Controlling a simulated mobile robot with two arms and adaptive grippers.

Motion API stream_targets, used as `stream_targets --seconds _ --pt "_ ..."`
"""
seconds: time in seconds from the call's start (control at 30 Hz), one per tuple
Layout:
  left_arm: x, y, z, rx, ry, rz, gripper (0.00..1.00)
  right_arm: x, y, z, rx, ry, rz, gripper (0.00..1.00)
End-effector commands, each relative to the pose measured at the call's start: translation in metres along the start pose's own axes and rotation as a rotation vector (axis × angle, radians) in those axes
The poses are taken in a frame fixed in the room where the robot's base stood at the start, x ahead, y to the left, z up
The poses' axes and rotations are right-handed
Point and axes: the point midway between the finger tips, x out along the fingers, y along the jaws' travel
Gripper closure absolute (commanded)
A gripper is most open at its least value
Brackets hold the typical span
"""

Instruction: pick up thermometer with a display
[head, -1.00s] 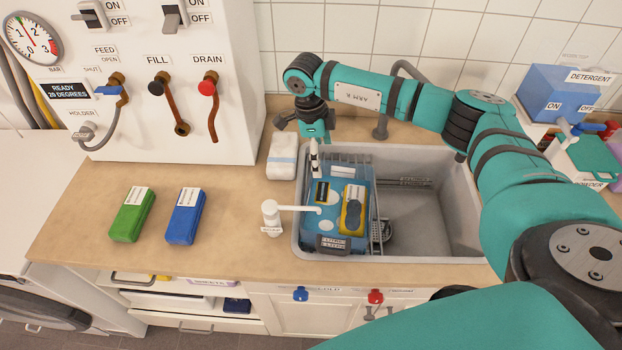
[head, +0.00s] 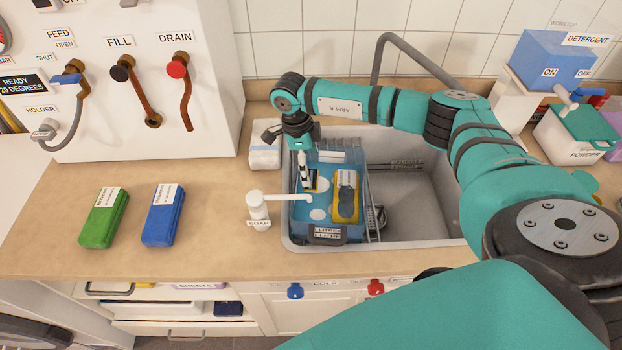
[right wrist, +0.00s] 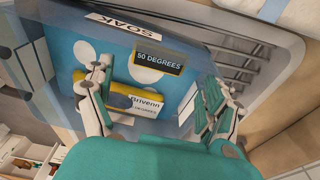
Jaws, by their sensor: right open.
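The thermometer is a small dark block whose display reads 50 DEGREES in the right wrist view (right wrist: 158,63). In the head view the thermometer (head: 314,181) lies in the blue, white-spotted soak tub (head: 327,236), partly hidden by my fingers. My right gripper (right wrist: 155,88) is open, with its fingers apart on either side below the display and nothing held. In the head view the right gripper (head: 305,174) points down over the tub's left part, close to the thermometer. I cannot tell whether it touches. My left gripper is not in view.
A yellow item (head: 345,197) lies beside the thermometer in the tub. The tub stands in the grey sink (head: 415,222). A white soap dispenser (head: 258,209) stands at its left edge, with a white packet (head: 264,158) behind. Green (head: 103,218) and blue (head: 163,216) blocks lie on the counter.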

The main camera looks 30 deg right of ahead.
Motion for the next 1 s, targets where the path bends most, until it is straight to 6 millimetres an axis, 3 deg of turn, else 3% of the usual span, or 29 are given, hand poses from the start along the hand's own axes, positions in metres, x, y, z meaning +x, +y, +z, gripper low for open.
stream_targets --seconds 0.13,0.33,0.63,0.93,1.0 --pt "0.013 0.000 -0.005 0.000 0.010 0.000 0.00 0.021 0.000 0.000 0.000 0.002 0.001 0.12" --pt "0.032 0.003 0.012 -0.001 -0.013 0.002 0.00 0.053 0.000 0.000 0.000 0.001 0.000 0.12" --pt "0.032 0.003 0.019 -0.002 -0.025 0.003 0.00 0.055 0.000 -0.001 0.000 0.001 0.000 0.14" --pt "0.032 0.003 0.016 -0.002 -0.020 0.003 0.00 0.055 0.000 0.000 0.000 0.001 0.000 0.53" --pt "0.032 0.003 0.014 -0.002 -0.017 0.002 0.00 0.055 0.000 0.000 0.000 0.001 0.000 0.54"
